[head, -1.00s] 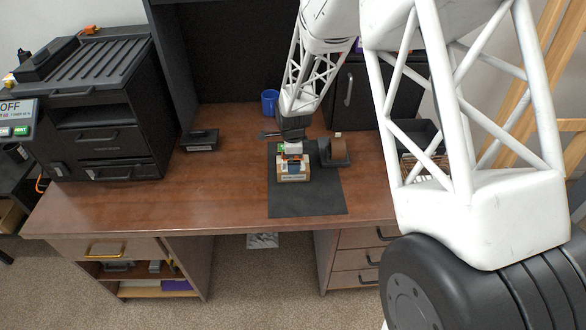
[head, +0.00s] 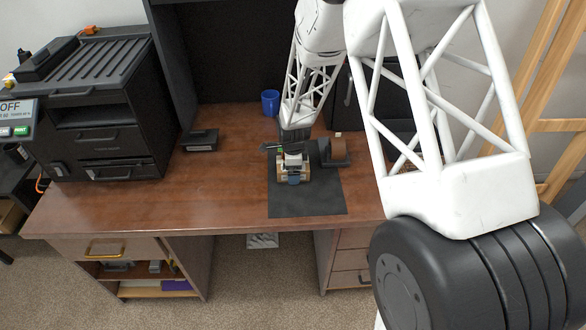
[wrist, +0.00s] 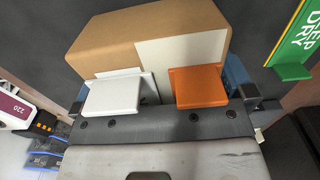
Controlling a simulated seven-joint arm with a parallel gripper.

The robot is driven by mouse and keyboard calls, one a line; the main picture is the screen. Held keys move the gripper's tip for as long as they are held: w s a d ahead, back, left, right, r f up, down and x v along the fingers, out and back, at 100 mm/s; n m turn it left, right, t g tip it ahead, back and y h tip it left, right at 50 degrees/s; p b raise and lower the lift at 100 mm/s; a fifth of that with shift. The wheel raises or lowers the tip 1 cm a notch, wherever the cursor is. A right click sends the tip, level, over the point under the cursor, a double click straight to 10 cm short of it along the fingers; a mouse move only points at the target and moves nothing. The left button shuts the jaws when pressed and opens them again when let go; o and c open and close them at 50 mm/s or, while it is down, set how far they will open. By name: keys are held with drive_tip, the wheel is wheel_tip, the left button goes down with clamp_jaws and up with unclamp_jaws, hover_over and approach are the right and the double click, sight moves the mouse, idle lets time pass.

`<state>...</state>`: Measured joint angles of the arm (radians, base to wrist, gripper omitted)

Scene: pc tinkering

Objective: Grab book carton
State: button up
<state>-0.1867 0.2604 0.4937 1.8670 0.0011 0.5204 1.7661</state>
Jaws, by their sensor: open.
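The tan book carton (wrist: 150,30), with a white label on one side, lies just beyond my gripper in the wrist view. In the head view the carton (head: 307,172) sits on the black mat (head: 312,202), largely covered by my gripper (head: 292,160). In the wrist view my gripper (wrist: 156,88) shows a white pad and an orange pad, set apart with a gap between them. My gripper is open, close over the carton. I cannot tell whether the pads touch it.
A tape dispenser (head: 334,151) stands close on the right of the carton. A green sign (wrist: 298,50) is at the wrist view's upper right. A blue mug (head: 270,103) stands behind, and a printer (head: 100,110) is far left.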

drive_tip(key=c, duration=1)
drive_tip(key=shift+o, duration=0.2)
drive_tip(key=shift+r, duration=0.1)
drive_tip(key=shift+r, duration=1.75)
drive_tip(key=s+d, duration=0.1)
drive_tip(key=s, duration=0.4)
drive_tip(key=s+d+r, duration=0.1)
drive_tip(key=s, duration=0.4)
drive_tip(key=s+d, duration=0.1)
drive_tip(key=s, duration=0.4)
drive_tip(key=shift+s+r, duration=0.15)
drive_tip(key=shift+s, duration=0.2)
